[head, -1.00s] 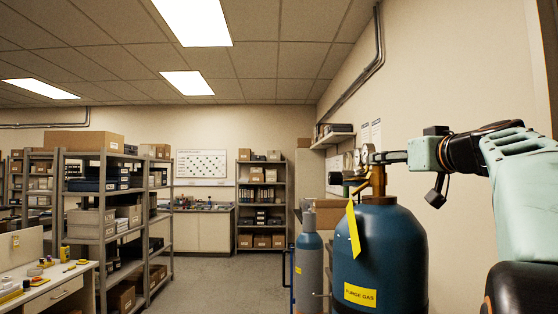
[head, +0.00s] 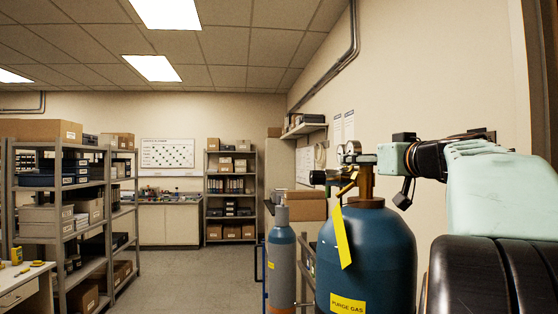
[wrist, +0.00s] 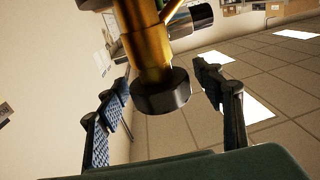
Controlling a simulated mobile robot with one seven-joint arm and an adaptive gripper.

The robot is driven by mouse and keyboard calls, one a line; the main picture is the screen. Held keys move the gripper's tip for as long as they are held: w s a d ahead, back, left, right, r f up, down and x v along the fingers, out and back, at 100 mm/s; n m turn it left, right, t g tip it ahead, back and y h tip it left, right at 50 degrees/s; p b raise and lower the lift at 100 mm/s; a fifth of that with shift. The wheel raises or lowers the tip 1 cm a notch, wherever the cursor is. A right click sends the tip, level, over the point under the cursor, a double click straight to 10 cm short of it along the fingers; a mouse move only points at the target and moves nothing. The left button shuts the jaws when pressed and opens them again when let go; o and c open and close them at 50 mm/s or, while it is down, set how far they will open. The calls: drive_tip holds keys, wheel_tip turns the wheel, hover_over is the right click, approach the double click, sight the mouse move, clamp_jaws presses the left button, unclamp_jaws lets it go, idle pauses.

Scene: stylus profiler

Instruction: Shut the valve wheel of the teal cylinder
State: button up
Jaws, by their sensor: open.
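The teal cylinder (head: 367,255) stands upright at the right of the head view, with a yellow PURGE GAS label and a hanging yellow tag (head: 342,237). A brass valve (head: 366,184) rises from its top. In the wrist view the black valve wheel (wrist: 161,92) sits on the end of the brass valve body (wrist: 146,45). My gripper (wrist: 163,75) is open, one finger on each side of the wheel, with visible gaps. In the head view my gripper (head: 369,159) is at the valve top; the wheel is hard to make out there.
Round gauges (head: 349,149) and a dark fitting (head: 321,177) sit beside the valve. A grey cylinder (head: 282,262) stands to the left of the teal one. The wall (head: 440,80) is behind my arm. Floor (head: 200,275) is clear between the shelves and cylinders.

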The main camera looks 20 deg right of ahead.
drive_tip(key=c, duration=1.2)
drive_tip(key=shift+a+f+m+h+b, duration=0.1)
drive_tip(key=shift+f+m+h+b, duration=0.1)
drive_tip(key=shift+m+h+b, duration=0.35)
drive_tip(key=shift+r+h+b, duration=0.1)
drive_tip(key=shift+h+b, duration=0.35)
drive_tip(key=shift+h, duration=0.1)
drive_tip(key=shift+r, duration=0.1)
drive_tip(key=o, duration=1.2)
